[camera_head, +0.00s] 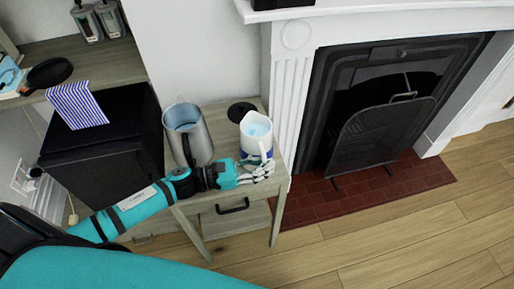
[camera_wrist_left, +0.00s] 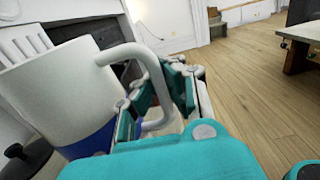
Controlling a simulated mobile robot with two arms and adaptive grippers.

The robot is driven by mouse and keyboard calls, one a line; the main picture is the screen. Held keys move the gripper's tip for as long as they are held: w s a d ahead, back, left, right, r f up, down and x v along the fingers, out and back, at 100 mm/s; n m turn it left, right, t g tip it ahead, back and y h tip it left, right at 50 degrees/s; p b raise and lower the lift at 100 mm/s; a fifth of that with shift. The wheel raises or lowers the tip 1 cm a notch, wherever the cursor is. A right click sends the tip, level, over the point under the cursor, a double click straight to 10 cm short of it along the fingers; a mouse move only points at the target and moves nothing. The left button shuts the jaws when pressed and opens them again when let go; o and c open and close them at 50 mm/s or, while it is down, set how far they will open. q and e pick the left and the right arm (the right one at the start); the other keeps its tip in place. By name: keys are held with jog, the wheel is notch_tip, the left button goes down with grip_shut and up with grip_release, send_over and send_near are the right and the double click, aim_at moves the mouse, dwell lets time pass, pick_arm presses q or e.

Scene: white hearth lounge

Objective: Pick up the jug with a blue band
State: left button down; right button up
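The white jug with a blue band (camera_head: 256,131) stands upright on the small wooden side table (camera_head: 233,222), near its right end. In the left wrist view the jug (camera_wrist_left: 62,90) fills the left side, with the blue band low on its body and its white handle towards me. My left gripper (camera_head: 262,170) is at the near side of the jug. In the wrist view its fingers (camera_wrist_left: 165,92) stand apart on either side of the handle. Whether they touch the handle is unclear. My right gripper is not in view.
A grey metal jug (camera_head: 197,143) stands close left of the blue-banded jug. A black round object (camera_head: 241,112) lies behind them. A black cabinet (camera_head: 100,140) is left, and a white fireplace (camera_head: 291,95) is right. The wooden floor (camera_head: 400,240) in front is clear.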

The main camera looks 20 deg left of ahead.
aim_at(264, 159)
pick_arm(q)
jog(key=shift+r, duration=0.15)
jog(key=shift+r, duration=0.1)
dwell(0.3)
jog(key=shift+r, duration=1.4)
jog(key=shift+s+r, duration=0.2)
jog(key=shift+s, duration=0.05)
jog(key=s+a+r+b, duration=0.1)
jog(key=s+b, duration=0.1)
jog(key=s, duration=1.3)
jog(key=shift+s+a+r, duration=0.2)
jog(key=shift+s+r, duration=0.05)
